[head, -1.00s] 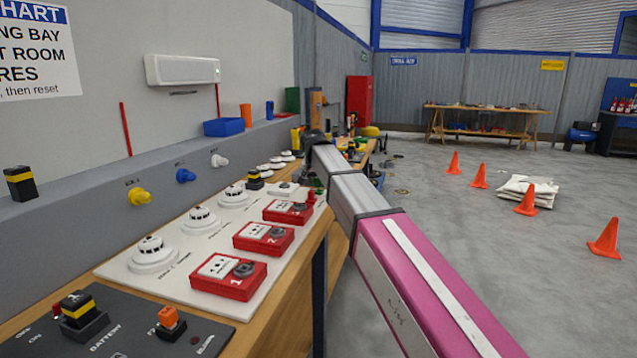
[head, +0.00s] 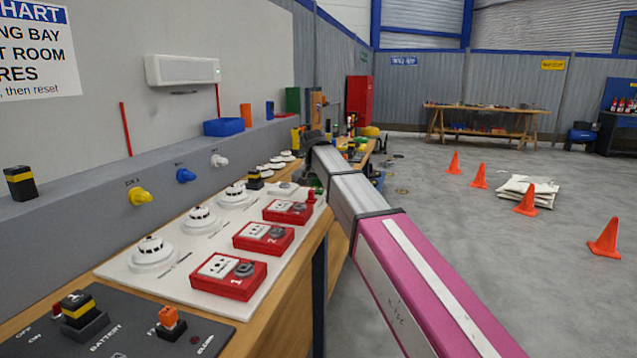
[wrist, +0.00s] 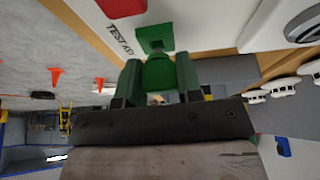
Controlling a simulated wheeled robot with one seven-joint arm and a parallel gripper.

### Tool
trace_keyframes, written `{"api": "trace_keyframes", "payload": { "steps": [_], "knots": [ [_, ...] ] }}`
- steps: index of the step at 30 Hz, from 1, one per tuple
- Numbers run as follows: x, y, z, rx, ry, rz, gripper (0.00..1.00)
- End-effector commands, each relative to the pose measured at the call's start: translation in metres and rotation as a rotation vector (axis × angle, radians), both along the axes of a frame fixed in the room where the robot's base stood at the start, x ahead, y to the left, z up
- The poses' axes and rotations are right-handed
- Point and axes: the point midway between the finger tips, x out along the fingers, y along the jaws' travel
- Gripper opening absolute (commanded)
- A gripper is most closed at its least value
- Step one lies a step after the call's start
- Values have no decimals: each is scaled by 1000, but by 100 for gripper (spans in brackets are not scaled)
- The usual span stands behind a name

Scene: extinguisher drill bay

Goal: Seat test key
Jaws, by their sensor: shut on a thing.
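In the wrist view, a green test key (wrist: 157,74) with a rounded body sits between the fingers of my gripper (wrist: 156,86), which is shut on it. Just past it, a green square (wrist: 155,38) lies on the white panel beside the printed words TEST KEY. The key's far end is close to this square; I cannot tell whether they touch or whether the key is in it. In the head view my arm reaches along the bench edge and hides most of the gripper.
The white panel (head: 128,268) carries red call points (head: 228,276) and white detectors (head: 153,253). A dark battery board (head: 130,335) is at the near left. Orange cones (head: 604,238) and a pile of white sacks (head: 527,190) stand on the open floor to the right.

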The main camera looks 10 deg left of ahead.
Motion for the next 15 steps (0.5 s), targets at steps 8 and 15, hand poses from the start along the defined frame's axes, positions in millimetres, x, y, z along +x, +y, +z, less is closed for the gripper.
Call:
{"api": "trace_keyframes", "payload": {
  "steps": [8, 15],
  "knots": [
    [0, 0, -4, 0, 0, 0, 7],
    [0, 0, -7, 0, 0, 0, 7]
  ]
}}
